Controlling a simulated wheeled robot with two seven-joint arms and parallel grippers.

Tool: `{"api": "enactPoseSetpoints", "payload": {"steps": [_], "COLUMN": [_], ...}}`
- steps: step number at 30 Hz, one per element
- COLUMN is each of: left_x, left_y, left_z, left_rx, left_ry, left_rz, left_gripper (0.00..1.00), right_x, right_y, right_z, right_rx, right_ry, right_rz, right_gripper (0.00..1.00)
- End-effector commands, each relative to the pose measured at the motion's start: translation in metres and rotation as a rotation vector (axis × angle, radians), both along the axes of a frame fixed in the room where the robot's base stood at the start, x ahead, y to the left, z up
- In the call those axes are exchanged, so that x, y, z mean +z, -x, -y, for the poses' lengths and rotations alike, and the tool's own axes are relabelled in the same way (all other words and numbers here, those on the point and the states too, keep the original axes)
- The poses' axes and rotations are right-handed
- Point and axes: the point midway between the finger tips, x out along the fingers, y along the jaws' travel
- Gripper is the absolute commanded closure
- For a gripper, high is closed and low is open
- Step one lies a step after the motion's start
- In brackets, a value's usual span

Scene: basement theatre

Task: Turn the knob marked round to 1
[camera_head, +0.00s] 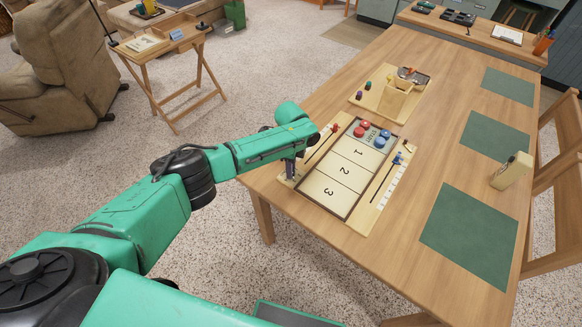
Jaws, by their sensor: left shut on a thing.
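A wooden shuffleboard-style game board (325,201) lies on the long table, with a pale field numbered 1, 2 and 3. My left gripper (290,176) reaches down to the board's near left edge, beside the pale field. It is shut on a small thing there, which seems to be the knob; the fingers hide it. The knob's marking and pointer cannot be read. A red slider (336,127) is on the left track and a blue slider (397,159) is on the right track. My right gripper is not in view.
Red and blue pucks (366,125) sit at the board's far end. A wooden tray with a block (394,101) stands behind the board. Green mats (470,235) and a tan upright object (512,170) are to the right. The table between board and mats is clear.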

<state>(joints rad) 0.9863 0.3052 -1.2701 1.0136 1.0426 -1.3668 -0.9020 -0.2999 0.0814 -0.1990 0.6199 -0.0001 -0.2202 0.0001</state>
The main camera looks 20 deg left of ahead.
Motion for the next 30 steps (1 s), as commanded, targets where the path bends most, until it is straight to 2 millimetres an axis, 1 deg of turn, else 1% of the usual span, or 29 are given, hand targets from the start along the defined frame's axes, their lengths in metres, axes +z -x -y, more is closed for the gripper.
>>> {"api": "enactPoseSetpoints", "payload": {"steps": [8,30], "left_x": [0.001,0.002], "left_y": [0.001,0.000], "left_z": [0.001,0.001], "left_rx": [0.214,0.918], "left_ry": [0.002,0.002], "left_rz": [-0.002,-0.002], "left_gripper": [1.00,1.00], "right_x": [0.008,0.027], "right_y": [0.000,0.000], "right_z": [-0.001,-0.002], "right_rx": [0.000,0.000], "right_ry": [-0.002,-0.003], "right_rz": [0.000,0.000], "right_gripper": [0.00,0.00]}}
